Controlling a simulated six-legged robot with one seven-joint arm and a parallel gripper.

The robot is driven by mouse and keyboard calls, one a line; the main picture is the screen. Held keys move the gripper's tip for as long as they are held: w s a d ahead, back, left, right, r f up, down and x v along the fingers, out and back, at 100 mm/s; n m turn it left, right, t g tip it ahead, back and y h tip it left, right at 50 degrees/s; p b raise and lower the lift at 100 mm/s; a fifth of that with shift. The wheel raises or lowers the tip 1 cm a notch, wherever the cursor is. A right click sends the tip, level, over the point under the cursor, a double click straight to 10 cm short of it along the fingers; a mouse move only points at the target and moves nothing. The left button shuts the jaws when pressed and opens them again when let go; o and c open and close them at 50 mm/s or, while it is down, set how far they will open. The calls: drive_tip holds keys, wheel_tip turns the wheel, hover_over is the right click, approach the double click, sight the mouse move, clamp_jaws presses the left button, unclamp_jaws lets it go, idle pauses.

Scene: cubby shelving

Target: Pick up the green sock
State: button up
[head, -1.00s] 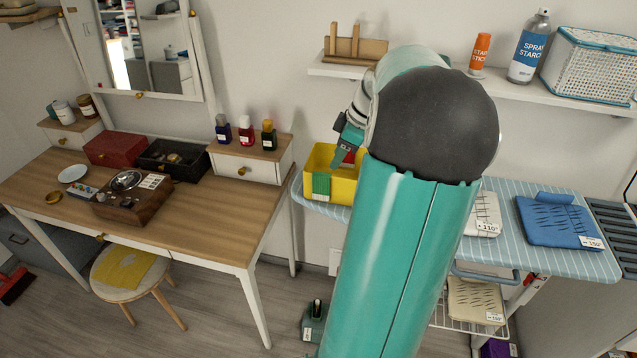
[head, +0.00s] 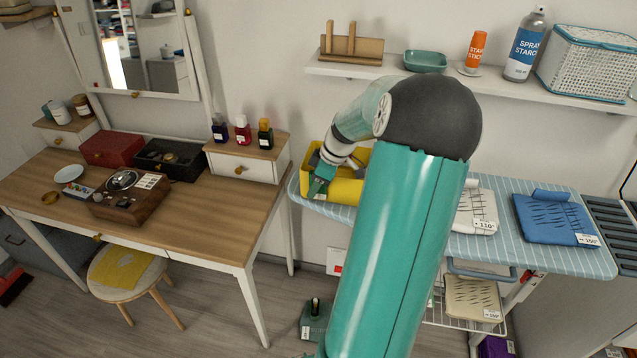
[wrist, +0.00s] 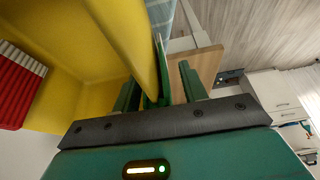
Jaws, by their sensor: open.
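A yellow bin (head: 347,190) stands at the left end of the ironing board. My gripper (head: 319,186) is at the bin's left front corner, pointing down. In the wrist view, my gripper (wrist: 160,82) is open, with the bin's yellow wall (wrist: 128,35) reaching down between its fingers. A thin green strip, apparently the green sock (wrist: 161,70), lies along the outer side of this wall, between the fingers. In the head view my gripper largely covers the sock. I cannot tell whether a finger touches it.
A red and white ribbed item (wrist: 18,85) is inside the bin. The wooden desk (head: 190,220) stands left of the blue striped ironing board (head: 500,238). A wall shelf (head: 345,70) hangs above. White (head: 478,212) and blue (head: 555,218) folded cloths lie on the board.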

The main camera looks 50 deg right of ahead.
clamp_jaws()
drive_tip(key=shift+r, duration=0.1)
